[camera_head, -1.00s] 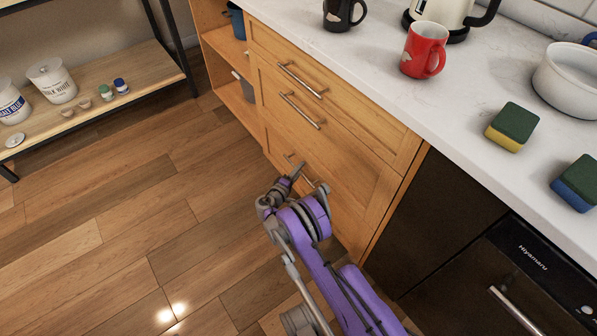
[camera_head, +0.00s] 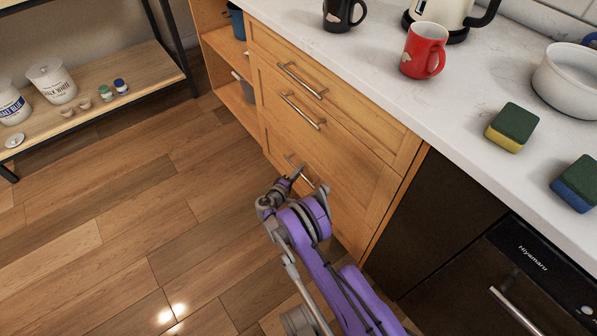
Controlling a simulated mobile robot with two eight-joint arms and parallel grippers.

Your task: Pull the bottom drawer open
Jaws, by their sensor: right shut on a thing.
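The bottom drawer (camera_head: 342,213) is the lowest front of the wooden cabinet and looks closed, flush with the fronts above it. Its metal bar handle (camera_head: 307,180) shows in part beside my right gripper (camera_head: 296,172). My right gripper is shut on the handle, and its purple arm comes up from the lower right and hides part of the drawer's lower area. Two drawers with bar handles (camera_head: 302,80) sit above it. My left gripper is not in view.
The wood floor (camera_head: 120,230) in front of the cabinet is clear. The countertop holds a red mug (camera_head: 423,50), sponges (camera_head: 512,126) and a white pot (camera_head: 570,80). A dark appliance (camera_head: 440,215) is right of the drawers.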

